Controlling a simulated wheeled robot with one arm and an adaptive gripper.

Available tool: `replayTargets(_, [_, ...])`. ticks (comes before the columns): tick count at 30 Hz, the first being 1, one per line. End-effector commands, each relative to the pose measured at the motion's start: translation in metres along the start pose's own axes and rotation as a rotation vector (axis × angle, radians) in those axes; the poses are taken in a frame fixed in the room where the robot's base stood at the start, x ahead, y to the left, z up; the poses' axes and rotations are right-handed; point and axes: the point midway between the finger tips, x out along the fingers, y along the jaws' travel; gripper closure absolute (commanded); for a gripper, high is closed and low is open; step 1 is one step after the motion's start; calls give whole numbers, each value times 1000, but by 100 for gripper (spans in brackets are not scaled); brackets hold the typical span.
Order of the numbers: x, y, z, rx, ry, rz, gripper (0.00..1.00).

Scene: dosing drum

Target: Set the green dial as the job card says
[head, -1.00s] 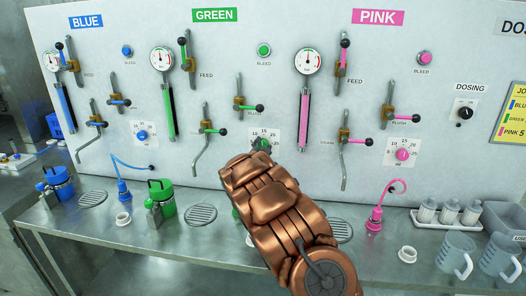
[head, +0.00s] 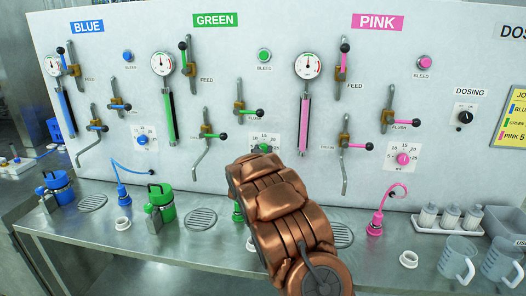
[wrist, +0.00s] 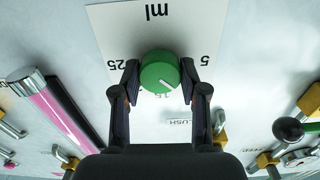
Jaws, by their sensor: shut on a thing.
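The green dial (wrist: 158,70) is a round knob on a white scale plate (wrist: 200,20), seen upside down in the wrist view. My gripper (wrist: 160,78) is shut on it, one finger on each side. The dial's white mark points down and to the right there, between the 15 and the 5; a finger covers the scale between. In the head view my gripper hides most of the dial (head: 267,148). The yellow job card (head: 512,118) is cut off at the right edge. Its lines for blue, green and pink show, but the green value is out of view.
A green flush lever (head: 250,112) sits just above the dial, and a green-handled lever (head: 210,136) to its left. The pink column (wrist: 62,110) is near my gripper in the wrist view. Bottles and jugs (head: 458,257) stand on the bench at right.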

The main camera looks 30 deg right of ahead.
Motion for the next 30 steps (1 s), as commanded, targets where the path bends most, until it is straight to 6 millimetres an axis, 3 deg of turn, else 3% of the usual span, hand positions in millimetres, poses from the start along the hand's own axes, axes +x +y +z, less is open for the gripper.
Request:
replayTargets(14, [0,1,4,-17,-7,2,92])
replayTargets(15, [0,1,4,-17,-7,2,56])
replayTargets(22, [0,0,2,-16,-4,1,32])
replayTargets(30, [0,0,1,-16,-3,0,32])
